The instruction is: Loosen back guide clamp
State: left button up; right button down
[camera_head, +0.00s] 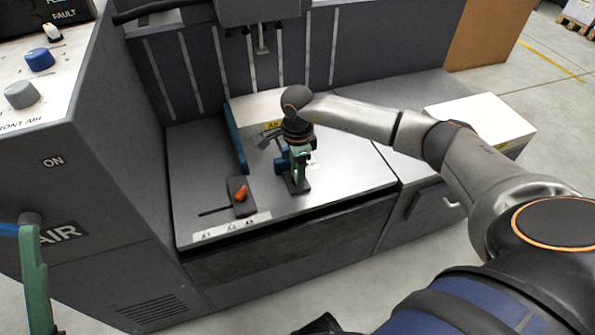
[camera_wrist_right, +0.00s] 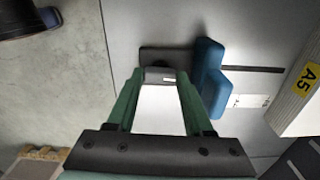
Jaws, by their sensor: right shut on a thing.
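The back guide clamp (camera_head: 296,184) stands on the grey machine table, its dark base showing below my right gripper (camera_head: 300,158). In the right wrist view the green fingers of the right gripper (camera_wrist_right: 160,80) converge on a small grey part of the clamp (camera_wrist_right: 158,76). The gripper is shut on it, and the fingers and wrist hide most of the clamp from the head. The blue back guide (camera_head: 282,160) is beside the clamp; it also shows in the wrist view (camera_wrist_right: 208,78). Part of my left gripper (camera_head: 35,275) shows at the left edge, its opening unclear.
A second clamp with an orange lever (camera_head: 241,194) sits at the front left of the table, near a long blue side guide (camera_head: 237,138). A white stack (camera_head: 482,118) lies on the right. A control panel (camera_head: 40,75) with knobs rises at the left.

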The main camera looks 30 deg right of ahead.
jog(key=n, duration=0.5)
jog(key=shift+n+b, duration=0.3)
jog(key=shift+b, duration=0.05)
jog(key=shift+n, duration=2)
jog(key=shift+c, duration=1.4)
grip_release()
jog(key=shift+r, duration=0.1)
notch_tip(320, 180, up, 12)
jog(key=p, duration=0.3)
jog(key=shift+r, duration=0.2)
